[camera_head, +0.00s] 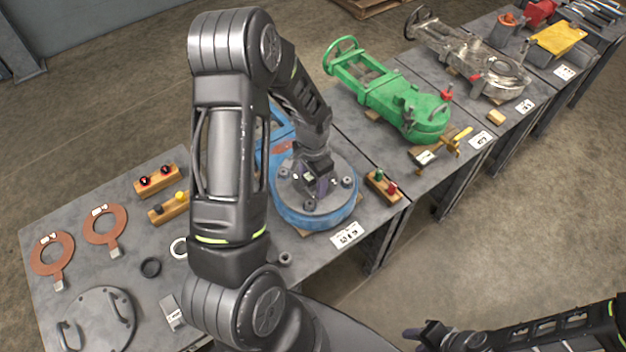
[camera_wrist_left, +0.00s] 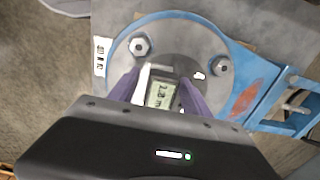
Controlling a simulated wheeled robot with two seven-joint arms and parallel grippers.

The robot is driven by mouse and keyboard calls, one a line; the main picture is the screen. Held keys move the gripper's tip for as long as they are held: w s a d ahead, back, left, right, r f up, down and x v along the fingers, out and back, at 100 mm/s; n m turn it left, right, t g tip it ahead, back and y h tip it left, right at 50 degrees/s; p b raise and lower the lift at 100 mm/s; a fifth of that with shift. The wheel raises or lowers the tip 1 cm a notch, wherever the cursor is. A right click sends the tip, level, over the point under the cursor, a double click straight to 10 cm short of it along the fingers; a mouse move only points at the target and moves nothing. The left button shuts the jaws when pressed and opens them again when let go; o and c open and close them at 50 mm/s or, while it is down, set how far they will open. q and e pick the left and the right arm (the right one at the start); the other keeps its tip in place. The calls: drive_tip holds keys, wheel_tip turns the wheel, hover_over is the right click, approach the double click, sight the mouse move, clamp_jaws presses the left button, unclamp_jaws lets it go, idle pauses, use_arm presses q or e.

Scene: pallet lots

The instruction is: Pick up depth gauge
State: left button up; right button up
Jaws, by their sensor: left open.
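The depth gauge (camera_wrist_left: 161,95), a small device with a grey digital display and a pale bar, lies on the round flange face of the blue valve (camera_wrist_left: 228,90) in the left wrist view. My left gripper (camera_wrist_left: 158,88) is open, with one purple finger on each side of the gauge. Whether the fingers touch it I cannot tell. In the head view my left gripper (camera_head: 316,185) points down over the blue valve (camera_head: 310,213), and the gauge is mostly hidden there. My right gripper (camera_head: 425,335) is low at the bottom, away from the tables; its jaw opening is unclear.
Bolts and nuts (camera_wrist_left: 140,46) stand up around the flange face. A wooden block with green and red plugs (camera_head: 383,187) sits right of the valve. A green valve (camera_head: 395,100) lies on the table beyond. Copper-coloured rings (camera_head: 105,224) and a round cover plate (camera_head: 97,318) lie left.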

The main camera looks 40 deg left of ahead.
idle(0.6)
use_arm(q)
clamp_jaws()
idle(0.4)
idle(0.4)
